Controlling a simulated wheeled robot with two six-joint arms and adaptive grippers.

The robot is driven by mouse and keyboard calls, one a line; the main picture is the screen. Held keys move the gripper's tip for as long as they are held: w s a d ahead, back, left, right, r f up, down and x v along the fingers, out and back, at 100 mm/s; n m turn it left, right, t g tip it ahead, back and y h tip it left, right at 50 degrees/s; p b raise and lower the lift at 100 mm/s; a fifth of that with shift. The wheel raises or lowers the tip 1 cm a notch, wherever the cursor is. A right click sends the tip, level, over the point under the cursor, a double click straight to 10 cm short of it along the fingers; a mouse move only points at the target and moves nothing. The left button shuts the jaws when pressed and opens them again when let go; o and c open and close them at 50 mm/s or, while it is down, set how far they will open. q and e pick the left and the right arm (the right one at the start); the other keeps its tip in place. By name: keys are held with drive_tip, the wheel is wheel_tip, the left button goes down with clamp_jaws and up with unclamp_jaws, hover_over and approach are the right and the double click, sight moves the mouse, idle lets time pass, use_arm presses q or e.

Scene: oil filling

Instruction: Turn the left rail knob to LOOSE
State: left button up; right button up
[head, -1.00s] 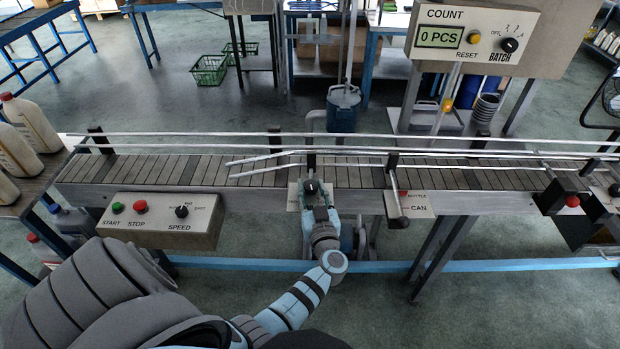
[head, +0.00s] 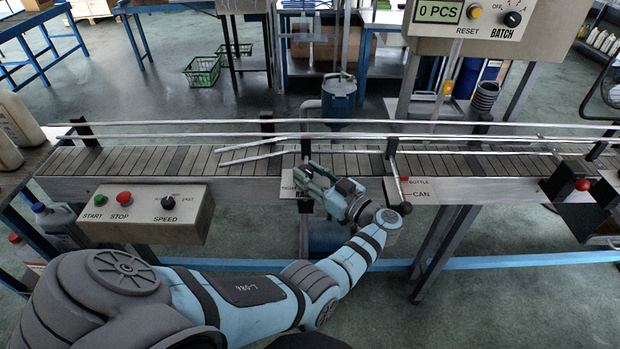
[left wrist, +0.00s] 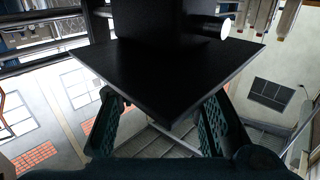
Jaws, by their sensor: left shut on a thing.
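My left gripper (head: 308,180) is at the front face of the conveyor, tilted with its fingers pointing up and to the left. It is shut on the left rail knob, which it mostly hides in the head view. In the left wrist view a large black knob body (left wrist: 165,75) fills the space between the two green-padded fingers (left wrist: 160,128). A small white label plate (head: 287,187) shows beside the gripper; its words are partly covered and I cannot read the knob's setting. My right gripper is not in view.
A lever with a BOTTLE/CAN plate (head: 422,190) stands just right of my gripper. A START/STOP/SPEED panel (head: 146,212) is on the left. The conveyor belt (head: 200,160) is empty here, with guide rails (head: 360,136) along it.

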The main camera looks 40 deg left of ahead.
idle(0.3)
use_arm(q)
drive_tip(key=o, duration=1.1)
drive_tip(key=shift+o, duration=0.2)
drive_tip(key=d, duration=0.7)
drive_tip(key=shift+s+d, duration=0.25)
drive_tip(key=shift+s, duration=0.2)
drive_tip(key=shift+a, duration=0.1)
